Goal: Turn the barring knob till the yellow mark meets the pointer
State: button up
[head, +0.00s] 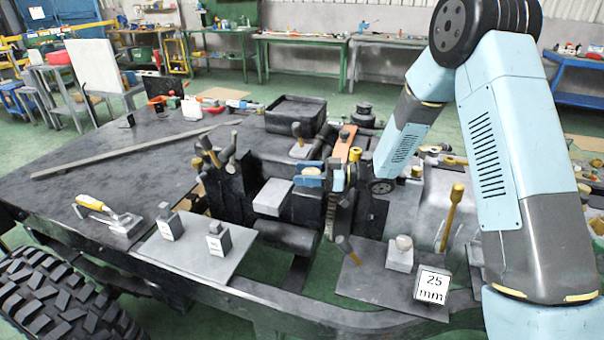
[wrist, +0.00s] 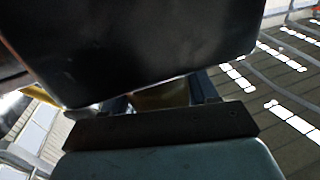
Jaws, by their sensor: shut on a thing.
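My gripper (head: 328,176) is at the middle of the dark machine block (head: 232,192) in the head view, beside a toothed wheel (head: 335,215). In the wrist view my gripper (wrist: 160,105) is shut on a small dull brass-coloured piece (wrist: 160,94), which I take to be the barring knob. A large dark body (wrist: 140,45) hides most of it. An upright orange bar (head: 345,143) stands just behind my gripper. I cannot make out the yellow mark or the pointer in either view.
Several levers (head: 215,155) rise left of the gripper. A plate with two dark weights (head: 218,238) lies front left. A black tray (head: 296,113) sits behind.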

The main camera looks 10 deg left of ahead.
aim_at(307, 171)
jog(key=shift+w+d, duration=0.15)
jog(key=shift+w, duration=0.05)
jog(key=o, duration=0.8)
jog(key=shift+o, duration=0.8)
jog(key=shift+r, duration=0.5)
notch_tip(307, 171, up, 2)
jog(key=shift+r, duration=0.25)
jog(key=s+d+r, duration=0.7)
jog(key=s+r, duration=0.2)
jog(key=s, duration=0.3)
jog(key=shift+d+r, duration=0.15)
jog(key=shift+r, duration=0.1)
jog(key=shift+w, duration=0.1)
